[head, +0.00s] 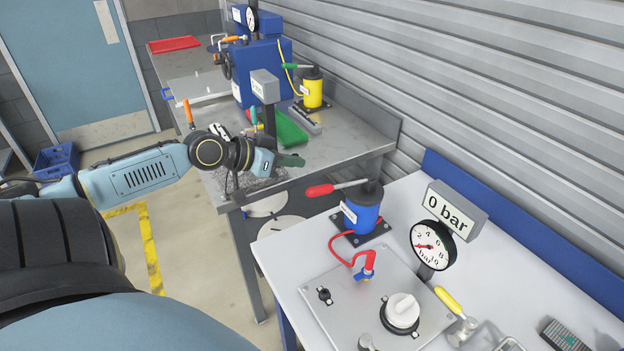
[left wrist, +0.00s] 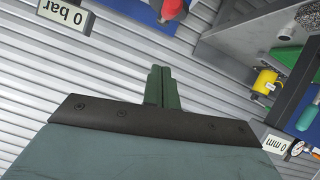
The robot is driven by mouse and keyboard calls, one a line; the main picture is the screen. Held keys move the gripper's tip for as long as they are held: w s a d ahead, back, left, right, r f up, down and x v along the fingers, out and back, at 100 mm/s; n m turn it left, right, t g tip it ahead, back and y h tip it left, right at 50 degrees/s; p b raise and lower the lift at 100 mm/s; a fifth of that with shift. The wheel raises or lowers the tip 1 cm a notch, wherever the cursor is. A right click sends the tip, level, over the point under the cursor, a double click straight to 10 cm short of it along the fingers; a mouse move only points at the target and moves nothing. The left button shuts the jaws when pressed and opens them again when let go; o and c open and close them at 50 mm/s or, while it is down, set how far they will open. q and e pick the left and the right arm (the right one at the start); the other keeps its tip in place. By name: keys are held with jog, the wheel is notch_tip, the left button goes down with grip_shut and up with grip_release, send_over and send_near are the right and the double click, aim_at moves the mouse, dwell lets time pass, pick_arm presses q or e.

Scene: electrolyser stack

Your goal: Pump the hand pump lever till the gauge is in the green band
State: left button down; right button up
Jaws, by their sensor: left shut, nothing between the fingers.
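The hand pump (head: 363,212) has a blue body and stands on a dark base plate on the near white bench. Its lever (head: 335,188) with a red grip sticks out to the left, slightly drooping. The round gauge (head: 432,245) has its red needle at the low end, and the sign (head: 450,212) above reads 0 bar. No green band can be made out. My left gripper (head: 298,160) is shut and empty, above and left of the lever and apart from it. Its closed fingers show in the left wrist view (left wrist: 162,85). My right gripper is out of view.
A red hose (head: 345,250) runs from the pump to a fitting on the grey panel. A white knob (head: 403,310) and yellow-handled tool (head: 450,300) lie nearer. The farther bench carries a yellow pump (head: 313,92) and green tray (head: 290,130). A shutter wall stands behind.

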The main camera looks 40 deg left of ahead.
pick_arm(q)
jog(key=shift+w+d+f, duration=0.35)
jog(key=shift+w+f, duration=0.35)
jog(key=shift+f, duration=0.35)
jog(key=shift+w+d+f, duration=0.4)
jog(key=shift+w+f, duration=0.25)
jog(key=shift+f, duration=0.45)
jog(key=shift+w+d+f, duration=0.35)
jog(key=shift+w+f, duration=0.35)
jog(key=shift+f, duration=0.35)
